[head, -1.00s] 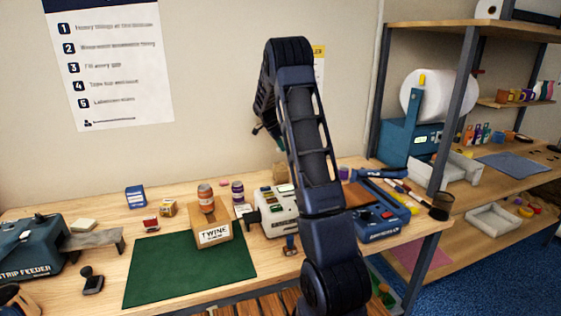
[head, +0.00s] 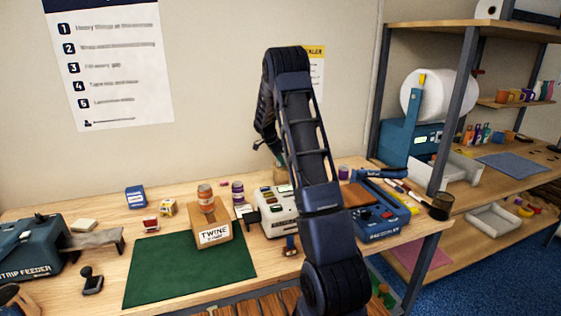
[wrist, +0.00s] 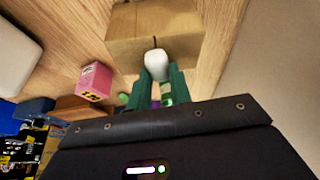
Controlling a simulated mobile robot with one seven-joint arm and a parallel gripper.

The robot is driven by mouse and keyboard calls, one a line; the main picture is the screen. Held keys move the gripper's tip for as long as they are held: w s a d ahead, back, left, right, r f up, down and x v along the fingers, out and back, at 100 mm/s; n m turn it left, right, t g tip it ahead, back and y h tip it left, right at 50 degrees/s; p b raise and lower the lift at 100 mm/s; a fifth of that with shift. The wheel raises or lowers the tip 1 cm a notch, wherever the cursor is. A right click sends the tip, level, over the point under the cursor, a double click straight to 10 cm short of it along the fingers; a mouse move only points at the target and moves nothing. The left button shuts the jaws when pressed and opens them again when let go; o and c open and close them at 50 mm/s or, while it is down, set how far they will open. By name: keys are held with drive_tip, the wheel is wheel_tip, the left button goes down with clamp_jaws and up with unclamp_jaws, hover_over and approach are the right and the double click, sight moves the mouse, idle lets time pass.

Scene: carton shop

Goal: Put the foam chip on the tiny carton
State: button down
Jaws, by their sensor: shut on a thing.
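The white foam chip (wrist: 155,63) is between the green fingertips of my gripper (wrist: 153,76) in the wrist view. My gripper is shut on it. A plain brown carton (wrist: 135,25), which I take for the tiny carton, lies just beyond the chip. The chip overlaps the carton's near part in the picture; I cannot tell whether they touch. In the head view, part of a brown carton (head: 281,176) shows at the back of the bench, left of my arm. My arm hides most of the gripper there, and I cannot make out the chip.
A pink box (wrist: 95,81) stands left of the fingers in the wrist view. In the head view, a white machine (head: 276,212), a TWINE box (head: 212,232) with a jar on top, and a blue device (head: 380,222) stand nearby. The green mat (head: 160,270) has free room.

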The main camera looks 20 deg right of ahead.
drive_tip(key=shift+f, duration=0.15)
drive_tip(key=c, duration=1.3)
unclamp_jaws()
drive_tip(key=v, duration=1.1)
drive_tip(key=s+a+r+n+t+y, duration=0.15)
drive_tip(key=s+r+n, duration=0.25)
drive_tip(key=s+r, duration=0.8)
drive_tip(key=s+a+r+n+t+y, duration=0.1)
drive_tip(key=s+a+n, duration=0.15)
drive_tip(key=s, duration=0.65)
drive_tip(key=s+a+r+n+y, duration=0.15)
drive_tip(key=s+n, duration=0.25)
drive_tip(key=s, duration=0.6)
drive_tip(key=s+a+r+n+t, duration=0.1)
drive_tip(key=s+n, duration=0.2)
drive_tip(key=s, duration=0.6)
drive_tip(key=s+f+n, duration=0.1)
drive_tip(key=s, duration=0.2)
drive_tip(key=s+a+f+n, duration=0.1)
drive_tip(key=s+n, duration=0.1)
drive_tip(key=s, duration=0.2)
drive_tip(key=s+a+f+n+t, duration=0.1)
drive_tip(key=s, duration=0.3)
drive_tip(key=shift+a+f+n, duration=0.2)
drive_tip(key=shift+f+n, duration=0.05)
